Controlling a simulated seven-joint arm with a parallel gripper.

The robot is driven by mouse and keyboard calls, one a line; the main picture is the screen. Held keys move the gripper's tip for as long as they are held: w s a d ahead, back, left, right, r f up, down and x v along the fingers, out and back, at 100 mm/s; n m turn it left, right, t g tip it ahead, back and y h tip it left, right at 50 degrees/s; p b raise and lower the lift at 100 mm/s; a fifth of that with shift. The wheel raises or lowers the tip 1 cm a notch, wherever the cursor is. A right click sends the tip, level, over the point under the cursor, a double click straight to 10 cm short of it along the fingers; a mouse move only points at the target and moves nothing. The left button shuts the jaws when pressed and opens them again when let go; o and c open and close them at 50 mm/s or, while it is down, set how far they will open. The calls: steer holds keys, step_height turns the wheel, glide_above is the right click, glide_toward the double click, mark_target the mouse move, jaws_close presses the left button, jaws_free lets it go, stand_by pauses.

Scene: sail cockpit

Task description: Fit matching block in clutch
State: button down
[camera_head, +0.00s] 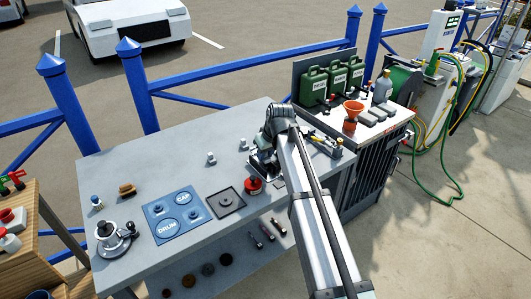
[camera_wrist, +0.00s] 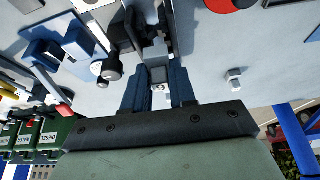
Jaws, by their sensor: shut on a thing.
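My gripper (camera_wrist: 159,92) points down at the grey workbench and its two blue fingers are closed on a small grey block (camera_wrist: 159,74). A dark mechanism with black arms (camera_wrist: 128,35), which looks like the clutch, stands directly ahead of the fingertips in the wrist view. The block is close to it; I cannot tell whether they touch or whether the block sits inside. In the head view my gripper (camera_head: 263,163) is over the bench's right part, largely hidden by my arm. The mechanism is mostly hidden there too.
A red-topped round part (camera_head: 253,185) stands close by, left of my gripper. Small grey posts (camera_head: 211,159) stand behind. A dark square tray (camera_head: 226,202), a blue DRUM mat (camera_head: 176,216) and a winch (camera_head: 112,240) lie further left. Green cans (camera_head: 314,86) stand right.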

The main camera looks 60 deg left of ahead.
steer(key=shift+f, duration=0.75)
stand_by(2.3)
steer(key=shift+r, duration=0.65)
steer(key=shift+f, duration=0.6)
stand_by(1.1)
steer(key=c, duration=1.1)
jaws_free()
steer(key=shift+r, duration=0.1)
steer(key=shift+o, duration=0.8)
steer(key=shift+r, duration=2.9)
